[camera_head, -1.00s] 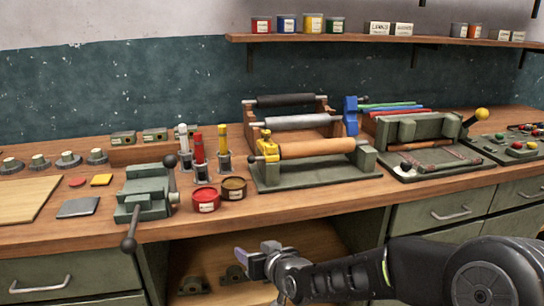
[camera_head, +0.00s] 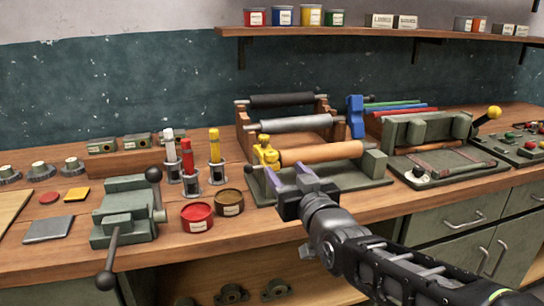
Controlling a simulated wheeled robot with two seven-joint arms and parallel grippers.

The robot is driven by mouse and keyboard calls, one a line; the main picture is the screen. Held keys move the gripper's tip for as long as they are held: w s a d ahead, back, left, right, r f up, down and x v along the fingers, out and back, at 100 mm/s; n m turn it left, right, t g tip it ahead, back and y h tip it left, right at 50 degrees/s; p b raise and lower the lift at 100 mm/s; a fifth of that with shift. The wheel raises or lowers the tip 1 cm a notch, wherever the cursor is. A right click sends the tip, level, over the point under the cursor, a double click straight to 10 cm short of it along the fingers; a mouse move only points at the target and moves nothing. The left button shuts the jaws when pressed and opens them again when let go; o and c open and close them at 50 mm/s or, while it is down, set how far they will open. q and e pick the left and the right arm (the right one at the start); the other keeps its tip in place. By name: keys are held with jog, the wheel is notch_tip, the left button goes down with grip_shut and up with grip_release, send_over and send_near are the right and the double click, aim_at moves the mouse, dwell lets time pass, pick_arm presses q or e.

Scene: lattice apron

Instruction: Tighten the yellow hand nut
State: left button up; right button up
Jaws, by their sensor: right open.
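The yellow hand nut (camera_head: 266,154) stands at the left end of the wooden roller (camera_head: 322,151), on a green roller stand (camera_head: 377,188) on the bench. My right gripper (camera_head: 291,176) is just in front of and slightly right of the nut, below the roller. Its purple-grey fingers are apart, with nothing seen between them. The gripper hides part of the stand's front left. A gap shows between the fingers and the nut, though its depth is hard to tell. My left gripper is not in view.
A green vise (camera_head: 124,212) with a long handle stands on the left. Red (camera_head: 197,216) and brown (camera_head: 229,202) tins sit left of the stand. A blue clamp piece (camera_head: 355,116) rises behind the roller. A green press (camera_head: 431,133) with a yellow-knobbed lever stands on the right.

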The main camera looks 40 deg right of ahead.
aim_at(273, 157)
jog(key=shift+p+x, duration=0.3)
jog(key=shift+x, duration=3.65)
grip_shut()
